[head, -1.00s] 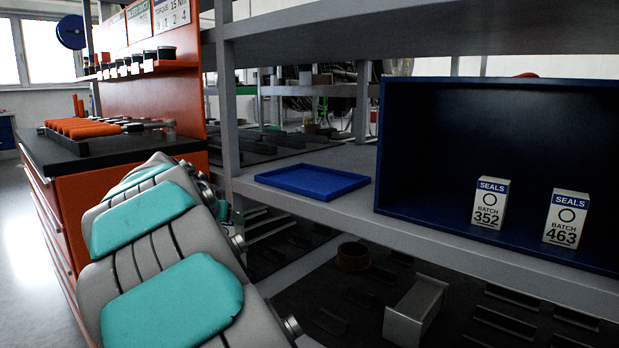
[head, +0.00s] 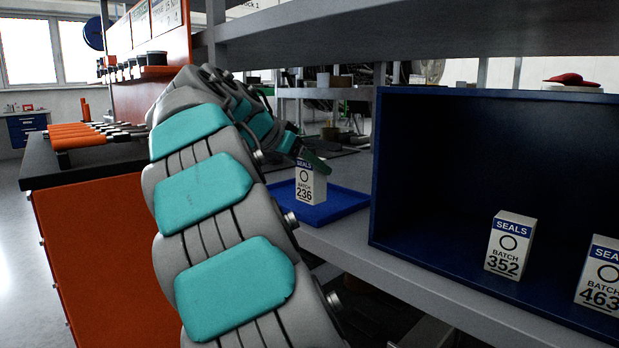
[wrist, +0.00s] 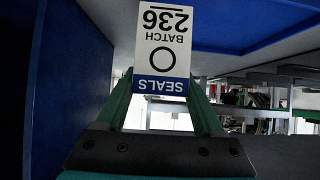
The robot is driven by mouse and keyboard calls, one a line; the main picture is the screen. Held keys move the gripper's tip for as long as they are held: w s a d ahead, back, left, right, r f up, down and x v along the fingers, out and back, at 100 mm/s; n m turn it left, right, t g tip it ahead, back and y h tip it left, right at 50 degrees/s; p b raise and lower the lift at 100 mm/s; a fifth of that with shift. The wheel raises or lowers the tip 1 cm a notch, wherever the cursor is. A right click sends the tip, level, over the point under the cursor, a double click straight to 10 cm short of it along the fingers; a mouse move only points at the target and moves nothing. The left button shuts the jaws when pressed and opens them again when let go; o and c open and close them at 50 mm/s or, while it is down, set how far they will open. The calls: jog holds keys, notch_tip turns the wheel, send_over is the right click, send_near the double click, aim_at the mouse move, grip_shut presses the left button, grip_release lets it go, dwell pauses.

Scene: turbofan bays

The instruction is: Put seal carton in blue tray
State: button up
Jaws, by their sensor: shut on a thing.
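My gripper (head: 312,160) is shut on a white seal carton (head: 311,186) marked SEALS, BATCH 236, gripping its top end. The carton hangs upright over the blue tray (head: 345,205), a shallow tray on the grey shelf. Whether its base touches the tray floor I cannot tell. In the wrist view the carton (wrist: 163,45) shows upside down between my green fingers (wrist: 162,88), with a blue tray edge (wrist: 225,48) beyond it. My arm hides the tray's left part in the head view.
A dark blue open bin (head: 440,170) stands right of the tray. Inside are two more seal cartons, batch 352 (head: 510,246) and batch 463 (head: 603,275). A grey shelf (head: 480,45) runs overhead. An orange cabinet (head: 100,240) with tools on top stands at left.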

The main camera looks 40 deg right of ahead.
jog(key=shift+w+d+f+p, duration=0.55)
jog(key=shift+w+d+f, duration=0.45)
jog(key=shift+w, duration=0.9)
jog(key=shift+w+d+f+p, duration=0.6)
jog(key=shift+w+d, duration=0.75)
jog(key=shift+w, duration=0.55)
jog(key=shift+w+d+f+p, duration=0.45)
jog(key=shift+w+d+f, duration=0.55)
jog(key=shift+w, duration=0.9)
jog(key=shift+d+r, duration=0.15)
jog(key=o, duration=1.4)
